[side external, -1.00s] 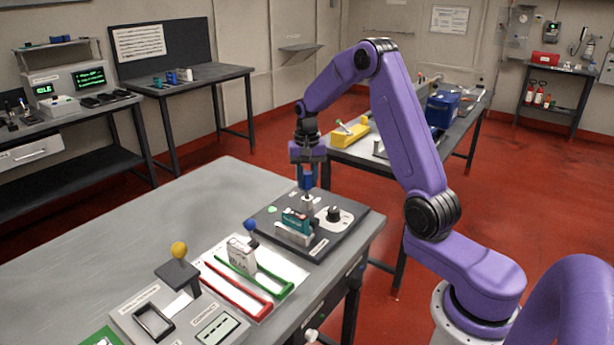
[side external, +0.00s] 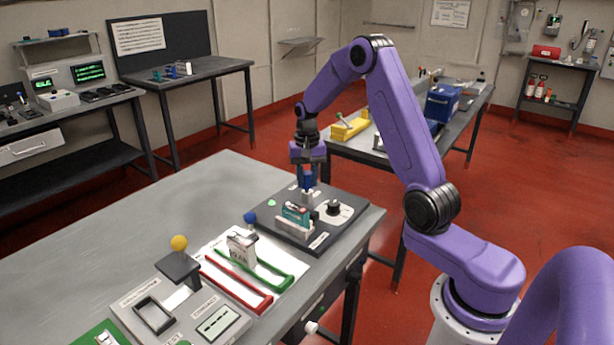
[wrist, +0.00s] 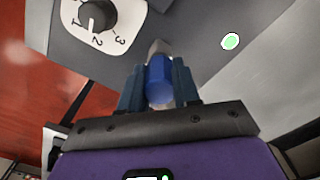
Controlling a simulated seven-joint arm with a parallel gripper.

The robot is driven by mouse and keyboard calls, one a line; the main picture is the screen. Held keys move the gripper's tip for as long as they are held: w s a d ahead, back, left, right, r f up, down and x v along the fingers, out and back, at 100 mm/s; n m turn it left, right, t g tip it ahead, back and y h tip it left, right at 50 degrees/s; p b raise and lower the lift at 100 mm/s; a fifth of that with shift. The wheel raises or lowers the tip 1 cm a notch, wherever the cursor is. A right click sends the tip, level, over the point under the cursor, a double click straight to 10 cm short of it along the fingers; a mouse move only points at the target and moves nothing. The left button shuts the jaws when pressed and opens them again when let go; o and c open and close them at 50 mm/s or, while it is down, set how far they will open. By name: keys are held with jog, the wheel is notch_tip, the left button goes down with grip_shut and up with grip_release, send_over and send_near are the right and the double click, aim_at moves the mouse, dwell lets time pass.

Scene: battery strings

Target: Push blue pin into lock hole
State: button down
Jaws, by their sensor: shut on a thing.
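My gripper (side external: 307,166) is shut on the blue pin (side external: 308,181) and holds it upright over the dark panel on the bench. In the wrist view the blue pin (wrist: 159,78) sits between the two dark fingers, with a grey metal end past the blue part. A light grey post (side external: 307,197) shows directly below the blue part in the side view. I cannot tell whether it is the pin's shaft or a socket. The lock hole itself is hidden beneath the pin and gripper.
A teal block (side external: 295,214) stands in a grey holder close in front of the pin. A black dial (side external: 333,207) on a white plate is to the right. A blue-knobbed lever (side external: 250,217) and green and red rails (side external: 238,284) lie to the left.

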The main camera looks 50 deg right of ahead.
jog(key=shift+f, duration=0.55)
jog(key=c, duration=0.7)
grip_release()
jog(key=shift+c, duration=0.2)
notch_tip(320, 180, up, 18)
jog(key=shift+f, duration=0.25)
jog(key=shift+a, duration=0.1)
